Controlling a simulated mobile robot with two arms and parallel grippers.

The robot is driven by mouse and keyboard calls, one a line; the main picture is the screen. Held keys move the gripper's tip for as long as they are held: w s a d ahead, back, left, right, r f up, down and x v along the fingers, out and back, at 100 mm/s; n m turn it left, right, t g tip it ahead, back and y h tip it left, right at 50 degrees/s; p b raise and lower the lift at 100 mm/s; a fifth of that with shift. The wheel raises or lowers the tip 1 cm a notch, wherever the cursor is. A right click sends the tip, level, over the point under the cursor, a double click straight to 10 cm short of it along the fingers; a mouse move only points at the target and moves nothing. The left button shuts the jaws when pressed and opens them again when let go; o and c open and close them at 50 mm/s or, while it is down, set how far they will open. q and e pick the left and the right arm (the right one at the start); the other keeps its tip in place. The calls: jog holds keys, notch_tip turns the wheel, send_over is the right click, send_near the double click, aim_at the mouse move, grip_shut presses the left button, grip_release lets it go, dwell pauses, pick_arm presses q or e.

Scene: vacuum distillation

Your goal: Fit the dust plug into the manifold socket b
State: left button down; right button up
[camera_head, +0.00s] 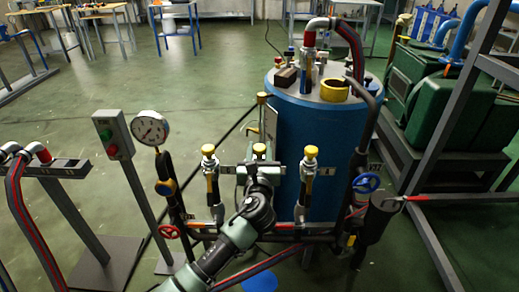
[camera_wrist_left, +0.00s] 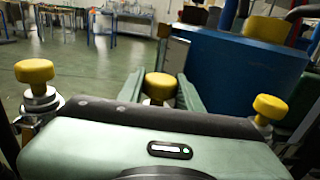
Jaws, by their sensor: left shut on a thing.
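A yellow-capped dust plug (camera_head: 259,150) is at the tip of my left arm, between the fingers of my left gripper (camera_head: 259,166). In the left wrist view the yellow head of the plug (camera_wrist_left: 160,85) sits between the two green fingers of the gripper (camera_wrist_left: 160,92). The gripper is shut on it. The plug stands about upright, midway along the manifold. The gripper hides the plug's lower end and any socket below it, so I cannot tell whether it is seated. My right gripper is not in view.
Yellow-topped fittings stand on the left (camera_head: 208,150) and right (camera_head: 311,152) of the gripper. A blue tank (camera_head: 315,150) stands close behind. A pressure gauge (camera_head: 150,128) and a button box (camera_head: 113,134) are at left. A blue handwheel (camera_head: 366,183) is at right.

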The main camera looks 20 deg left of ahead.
aim_at(259, 155)
pick_arm(q)
jog(key=shift+f, duration=0.2)
jog(key=c, duration=0.9)
grip_release()
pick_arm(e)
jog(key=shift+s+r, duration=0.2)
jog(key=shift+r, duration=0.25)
pick_arm(q)
jog(key=shift+s, duration=0.1)
jog(key=shift+s+d, duration=0.15)
jog(key=shift+s, duration=0.2)
jog(key=p+v, duration=0.1)
jog(key=v, duration=0.6)
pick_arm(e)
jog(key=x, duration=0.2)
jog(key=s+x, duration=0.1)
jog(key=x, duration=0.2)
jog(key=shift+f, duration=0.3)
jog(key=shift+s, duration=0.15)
